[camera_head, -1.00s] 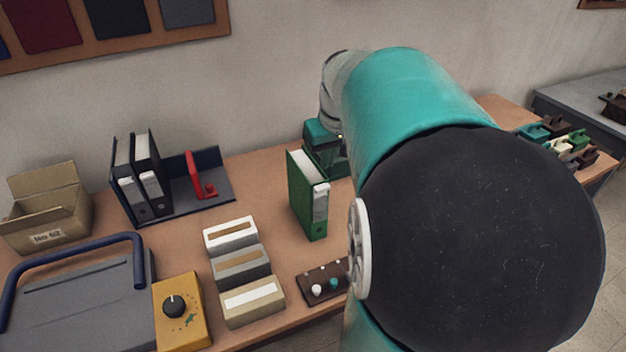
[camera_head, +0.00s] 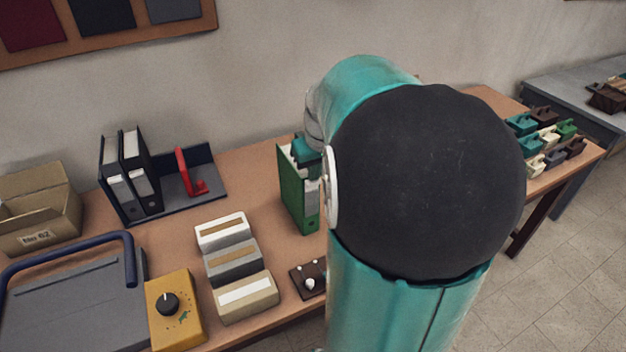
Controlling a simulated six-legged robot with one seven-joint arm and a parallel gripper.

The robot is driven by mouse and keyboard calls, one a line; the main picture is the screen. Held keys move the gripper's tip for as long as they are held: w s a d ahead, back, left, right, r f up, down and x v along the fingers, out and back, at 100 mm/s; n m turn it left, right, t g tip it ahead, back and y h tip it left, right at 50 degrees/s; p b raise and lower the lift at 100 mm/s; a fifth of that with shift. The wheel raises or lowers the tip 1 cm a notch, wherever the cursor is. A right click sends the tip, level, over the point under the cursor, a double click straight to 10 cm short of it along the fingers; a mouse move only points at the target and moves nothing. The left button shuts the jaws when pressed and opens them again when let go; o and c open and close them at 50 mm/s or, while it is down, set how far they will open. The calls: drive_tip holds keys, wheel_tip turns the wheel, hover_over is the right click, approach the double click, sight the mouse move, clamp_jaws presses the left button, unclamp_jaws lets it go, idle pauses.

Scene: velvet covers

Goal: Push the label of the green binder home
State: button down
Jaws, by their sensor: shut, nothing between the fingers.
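The green binder (camera_head: 292,190) stands upright on the wooden table, left of my arm. Its spine faces the front right, and the pale label (camera_head: 313,193) shows on the upper part of the spine, partly covered at the top. How far the label sits in its holder is too small to tell. My gripper (camera_head: 308,152) shows only as a teal part at the top of the binder, close to the label; its fingertips are hidden. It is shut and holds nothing. I cannot tell whether it touches the binder.
Black binders (camera_head: 130,175) stand in a dark holder with a red bookend (camera_head: 189,172). Label boxes (camera_head: 233,262), a yellow dial box (camera_head: 175,308), a dark peg board (camera_head: 308,280), a grey machine (camera_head: 75,300) and a carton (camera_head: 38,208) crowd the table's left and front. Coloured trays (camera_head: 545,140) stand far right.

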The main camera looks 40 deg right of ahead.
idle(0.3)
drive_tip(key=shift+s+x, duration=0.2)
drive_tip(key=shift+x, duration=0.75)
drive_tip(key=shift+s+x, duration=0.25)
drive_tip(key=shift+x, duration=0.75)
drive_tip(key=s, duration=0.2)
drive_tip(key=a+r, duration=0.1)
drive_tip(key=shift+s, duration=0.4)
drive_tip(key=shift+a, duration=0.1)
approach(315, 183)
drive_tip(key=s+a+r, duration=0.1)
drive_tip(key=s+r, duration=0.3)
drive_tip(key=shift+w+r, duration=0.15)
drive_tip(key=shift+r, duration=0.1)
